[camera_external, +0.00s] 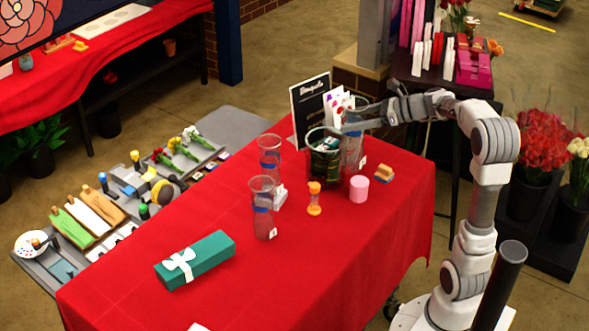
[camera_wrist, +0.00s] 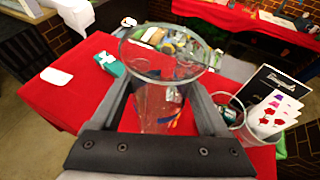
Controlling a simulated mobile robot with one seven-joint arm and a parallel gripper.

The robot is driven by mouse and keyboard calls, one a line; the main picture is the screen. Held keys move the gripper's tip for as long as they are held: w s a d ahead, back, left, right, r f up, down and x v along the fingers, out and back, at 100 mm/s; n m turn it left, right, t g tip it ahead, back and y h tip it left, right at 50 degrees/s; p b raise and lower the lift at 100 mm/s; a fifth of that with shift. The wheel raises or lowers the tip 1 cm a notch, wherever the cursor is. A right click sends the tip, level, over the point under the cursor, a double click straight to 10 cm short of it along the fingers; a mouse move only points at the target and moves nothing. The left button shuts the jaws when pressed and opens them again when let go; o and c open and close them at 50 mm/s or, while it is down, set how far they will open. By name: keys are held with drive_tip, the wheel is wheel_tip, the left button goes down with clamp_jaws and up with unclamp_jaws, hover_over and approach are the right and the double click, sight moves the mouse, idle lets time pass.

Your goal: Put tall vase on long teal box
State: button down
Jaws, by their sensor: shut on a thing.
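The tall clear glass vase (camera_wrist: 158,108) stands between the fingers of my gripper (camera_wrist: 164,92), its wide rim toward the camera in the wrist view. My gripper is shut on it. In the external view my gripper (camera_external: 352,126) is at the back of the red table, with the held vase (camera_external: 354,152) partly hidden behind a dark green glass container. I cannot tell whether its base touches the table. The long teal box (camera_external: 207,252) with a white bow lies at the table's near left. It also shows in the wrist view (camera_wrist: 112,66), left of the vase.
Two clear glasses with blue bands (camera_external: 270,160) (camera_external: 263,215) stand mid-table. The green container (camera_external: 323,165), an orange hourglass (camera_external: 314,200), a pink cylinder (camera_external: 359,188) and a small block (camera_external: 384,173) are near the vase. A black sign (camera_external: 311,105) stands behind. The front right is clear.

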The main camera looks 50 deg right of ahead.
drive_tip(key=shift+r, duration=0.85)
drive_tip(key=shift+r+x, duration=0.2)
drive_tip(key=shift+x, duration=0.8)
drive_tip(key=w+a+n+g+y+b, duration=0.2)
drive_tip(key=w+a+n+g+y, duration=0.15)
drive_tip(key=w+a, duration=2.05)
wheel_tip(320, 180, down, 11)
drive_tip(key=s+a, duration=0.1)
drive_tip(key=w+a+f, duration=0.3)
drive_tip(key=a+f, duration=0.8)
drive_tip(key=shift+n+y, duration=0.35)
drive_tip(key=shift+n, duration=0.1)
drive_tip(key=shift+a+t, duration=0.1)
drive_tip(key=shift+t, duration=0.15)
